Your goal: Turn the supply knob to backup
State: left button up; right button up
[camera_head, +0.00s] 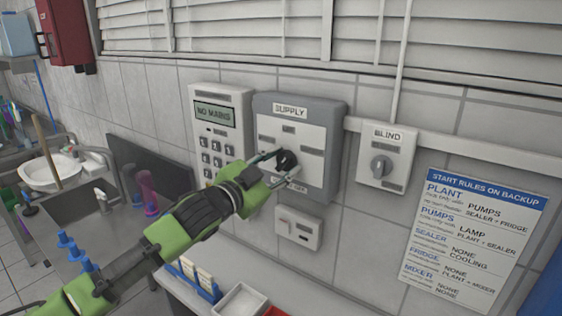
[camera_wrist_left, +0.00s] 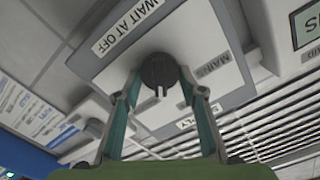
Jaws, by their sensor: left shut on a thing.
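The supply panel (camera_head: 325,120) is a grey box with a pale face and a SUPPLY label at its top. Its dark round knob (camera_head: 287,160) is partly hidden by my left gripper (camera_head: 277,164). In the left wrist view, turned roughly upside down, the knob (camera_wrist_left: 158,70) sits between my two fingers, which are shut on it. A small dark tab on it points down in that picture, towards the SUPPLY label side. A MAINS plate (camera_wrist_left: 212,68) is to its right there, and a WAIT AT OFF label (camera_wrist_left: 132,27) is above. My right gripper is not in view.
A keypad unit (camera_head: 220,125) left of the panel displays NO MAINS. A BLIND knob box (camera_head: 386,158) and a rules sheet (camera_head: 472,240) are to the right. A small white box (camera_head: 298,228) is below. A sink (camera_head: 80,195) is at left.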

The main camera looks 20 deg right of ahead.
pick_arm(q)
jog(key=m+p, duration=0.1)
jog(key=m, duration=0.4)
jog(key=shift+s, duration=0.1)
jog(key=shift+m, duration=0.3)
dwell(0.4)
jog(key=o, duration=1.1)
jog(key=shift+d+f, duration=0.1)
jog(key=shift+s+a, duration=0.15)
jog(key=shift+a, duration=0.15)
jog(key=v, duration=1.1)
jog(key=shift+s, duration=0.2)
jog(key=shift+a+f, duration=0.1)
